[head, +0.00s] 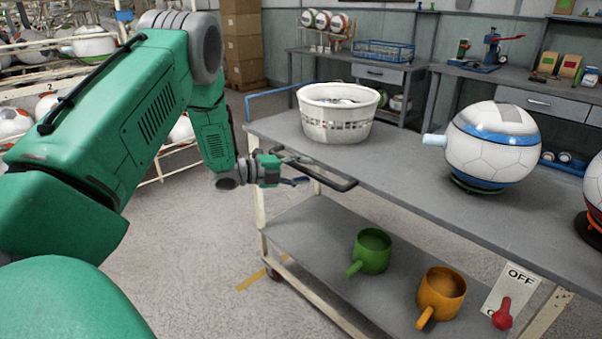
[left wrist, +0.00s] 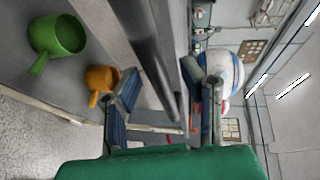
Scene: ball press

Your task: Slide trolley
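The trolley has a grey top (head: 400,175), a lower shelf (head: 325,235) and pale legs. Its dark handle (head: 340,184) sticks out at the near left corner of the top. My left gripper (head: 292,170) is at this handle, level with the top. In the left wrist view the handle bar (left wrist: 150,50) runs between the two fingers of the gripper (left wrist: 162,97). The fingers stand apart with gaps beside the bar, so the gripper looks open around it. Whether a finger touches the bar is hard to tell. My right gripper is not in view.
A white basket (head: 337,118) and a white-blue ball (head: 492,148) on a stand sit on the top. A green mug (head: 370,251) and an orange mug (head: 441,294) are on the lower shelf. A red switch knob (head: 503,314) is at right. Floor (head: 210,260) left of the trolley is clear.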

